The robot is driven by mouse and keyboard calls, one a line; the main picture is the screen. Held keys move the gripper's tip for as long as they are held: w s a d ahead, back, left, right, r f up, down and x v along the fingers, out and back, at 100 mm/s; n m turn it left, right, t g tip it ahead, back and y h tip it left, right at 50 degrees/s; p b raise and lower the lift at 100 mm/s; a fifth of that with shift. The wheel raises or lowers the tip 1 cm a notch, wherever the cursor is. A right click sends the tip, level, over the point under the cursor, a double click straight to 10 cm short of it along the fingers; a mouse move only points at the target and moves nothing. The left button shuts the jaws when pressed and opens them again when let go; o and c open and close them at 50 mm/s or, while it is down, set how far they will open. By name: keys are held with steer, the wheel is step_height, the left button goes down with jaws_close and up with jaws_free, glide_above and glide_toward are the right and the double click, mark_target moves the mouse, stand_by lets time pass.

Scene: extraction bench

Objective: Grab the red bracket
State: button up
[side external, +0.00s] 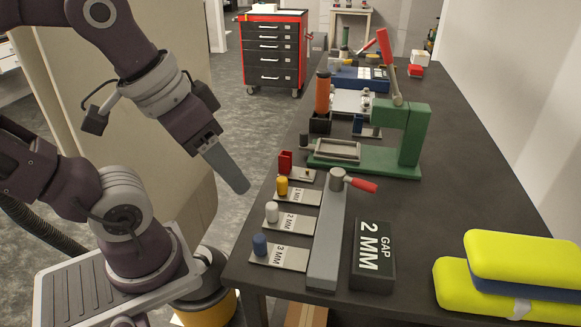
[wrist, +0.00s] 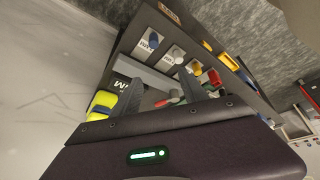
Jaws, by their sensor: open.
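The red bracket (side external: 285,162) stands upright on a small grey plate near the left edge of the dark bench, in front of the green press. In the wrist view a small red piece (wrist: 214,77) at the end of the row appears to be the same bracket. My gripper (side external: 243,187) hangs beside the bench edge, to the left of the bracket and apart from it. In the wrist view its two fingers (wrist: 162,90) are spread with nothing held between them.
Plates with yellow (side external: 282,186), white (side external: 271,212) and blue (side external: 260,244) knobs line the edge beside the bracket. A grey bar with a red-handled lever (side external: 362,185) and a "GAP 2 MM" block (side external: 374,262) lie right. The green press (side external: 412,140) stands behind. Yellow cases (side external: 510,275) sit front right.

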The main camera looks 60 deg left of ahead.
steer(key=w+f+n+g+h, duration=0.2)
steer(key=w+n+g+h, duration=0.15)
steer(key=n, duration=0.25)
steer(key=n+t+h, duration=0.7)
steer(key=n, duration=1.2)
glide_above(280, 154)
step_height(280, 154, down, 6)
steer(key=shift+n+t+y, duration=0.25)
steer(key=shift+n+t, duration=0.05)
steer(key=shift+t, duration=0.05)
steer(key=f, duration=0.6)
steer(key=shift+w+a, duration=0.1)
steer(key=shift+a, duration=0.3)
steer(key=shift+w+d+f, duration=0.7)
steer(key=shift+d+f, duration=0.05)
steer(key=shift+f, duration=0.15)
steer(key=shift+w+d+f, duration=0.2)
steer(key=shift+w+d, duration=0.05)
steer(key=shift+d, duration=0.05)
jaws_close()
